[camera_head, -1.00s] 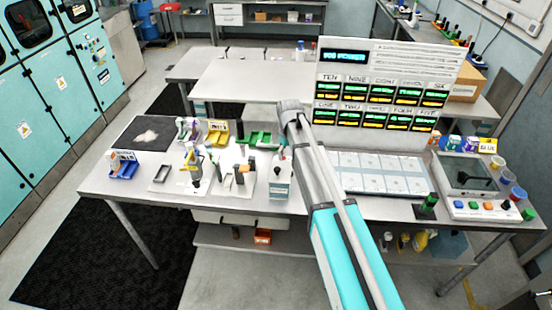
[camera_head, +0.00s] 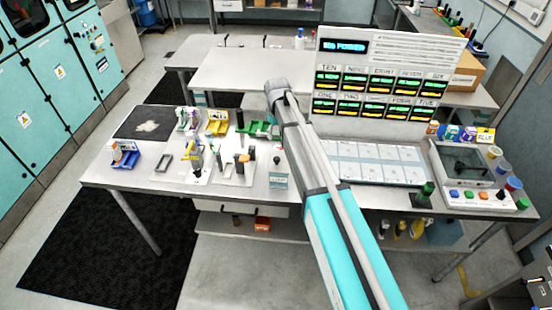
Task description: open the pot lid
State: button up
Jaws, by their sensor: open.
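I cannot pick out a pot or its lid with certainty. A small white container (camera_head: 279,181) with a dark mark on its front stands near the table's front edge, left of my arm; it may be the pot. My arm reaches up and left over the table from the bottom right. My gripper (camera_head: 275,133) shows only as a small dark shape below the wrist, above and behind the white container and apart from it. It is open, and I see nothing held in it. The fingertips are too small and too covered to make out.
A display panel (camera_head: 385,80) with lit readouts stands behind a row of pale tiles (camera_head: 375,165). Yellow (camera_head: 217,123) and blue (camera_head: 122,158) bins and small tools crowd the left. A device with coloured buttons (camera_head: 470,175) and several cups fill the right end.

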aim_at(276, 158)
jog(key=shift+f+b, duration=6.55)
jog(key=shift+f, duration=0.15)
grip_shut()
jog(key=shift+a, duration=0.15)
